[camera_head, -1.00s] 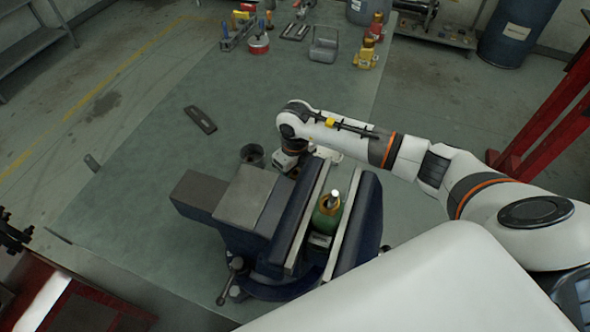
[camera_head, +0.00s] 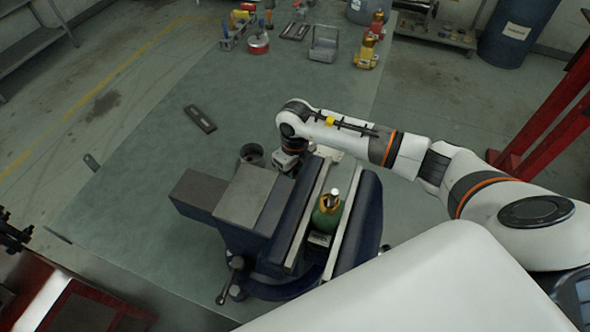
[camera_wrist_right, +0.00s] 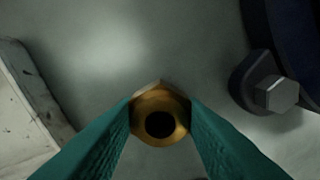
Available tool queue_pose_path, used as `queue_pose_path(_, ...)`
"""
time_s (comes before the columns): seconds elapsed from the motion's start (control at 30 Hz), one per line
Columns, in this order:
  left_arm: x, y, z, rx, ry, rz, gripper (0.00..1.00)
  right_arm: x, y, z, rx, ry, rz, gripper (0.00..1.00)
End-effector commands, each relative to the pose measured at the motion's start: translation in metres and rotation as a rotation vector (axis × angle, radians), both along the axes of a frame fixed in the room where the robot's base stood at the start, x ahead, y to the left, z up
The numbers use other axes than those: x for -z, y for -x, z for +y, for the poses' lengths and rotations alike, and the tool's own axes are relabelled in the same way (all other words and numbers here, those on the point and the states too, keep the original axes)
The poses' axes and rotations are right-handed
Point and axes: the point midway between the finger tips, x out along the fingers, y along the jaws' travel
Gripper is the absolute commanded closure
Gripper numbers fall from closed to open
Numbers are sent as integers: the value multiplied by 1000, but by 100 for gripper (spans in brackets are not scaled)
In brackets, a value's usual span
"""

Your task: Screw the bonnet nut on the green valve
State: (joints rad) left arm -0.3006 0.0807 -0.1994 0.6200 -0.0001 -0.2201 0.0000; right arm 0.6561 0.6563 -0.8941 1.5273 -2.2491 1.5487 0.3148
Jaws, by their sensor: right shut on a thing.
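The green valve (camera_head: 326,218) stands upright between the jaws of the blue vise (camera_head: 350,235), its pale stem pointing up. A little brass colour shows around the foot of the stem. My right gripper (camera_wrist_right: 160,118) is shut on a brass hex nut (camera_wrist_right: 146,103), with a green finger on each side and the dark bore facing the camera. In the head view the right wrist is low behind the vise, and its fingertips and the nut are hidden there. The nut is away from the valve. My left gripper cannot be made out.
A dark round cup (camera_head: 252,154) stands beside the right wrist. A flat dark bar (camera_head: 200,118) lies on the green bench (camera_head: 140,190). Tools, a grey basket (camera_head: 324,44) and red and yellow valves (camera_head: 367,50) stand at the back. The bench's left side is mostly clear.

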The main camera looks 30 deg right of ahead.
Motion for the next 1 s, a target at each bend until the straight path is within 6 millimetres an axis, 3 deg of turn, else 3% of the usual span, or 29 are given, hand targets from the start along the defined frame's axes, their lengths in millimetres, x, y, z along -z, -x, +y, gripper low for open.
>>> queue_pose_path(0.27,-3,0,-1,0,1,0,64,-5,0,0,0,0,-1,90)
queue_pose_path(1.0,-34,0,-1,1,2,0,64,-49,0,0,-1,0,-1,90)
